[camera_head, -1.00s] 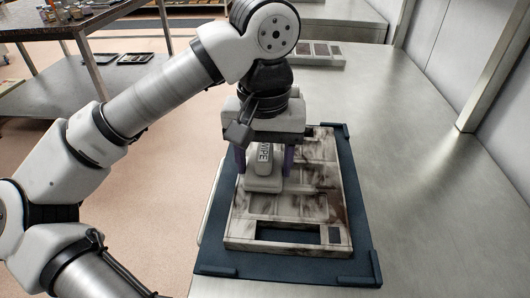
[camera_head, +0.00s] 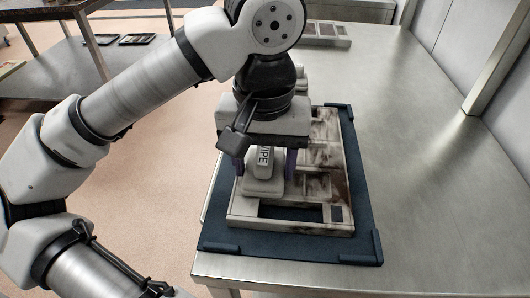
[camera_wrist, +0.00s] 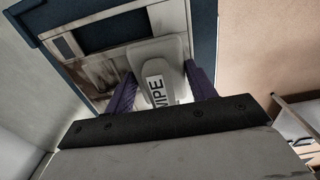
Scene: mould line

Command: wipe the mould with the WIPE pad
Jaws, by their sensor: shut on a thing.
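The mould (camera_head: 335,165) is a pale, smudged plate with shallow cells and a cut-out opening at its near end. Brown-grey stains show on its right and far parts; the near-left part looks paler. My gripper (camera_head: 264,168) is shut on the WIPE pad (camera_head: 262,186), a pale block with a labelled handle between the purple fingers. The pad is over the near-left part of the mould, just beyond the opening, and appears to touch it. In the wrist view the pad (camera_wrist: 143,57) lies across the mould (camera_wrist: 103,72). My wrist hides the mould's far-left part.
The mould lies in a dark blue tray (camera_head: 222,246) with raised corners, near the front edge of a steel table (camera_head: 430,150). The table is clear to the right. Another pale mould-like piece (camera_head: 325,35) lies at the back. A dark-topped bench stands far left.

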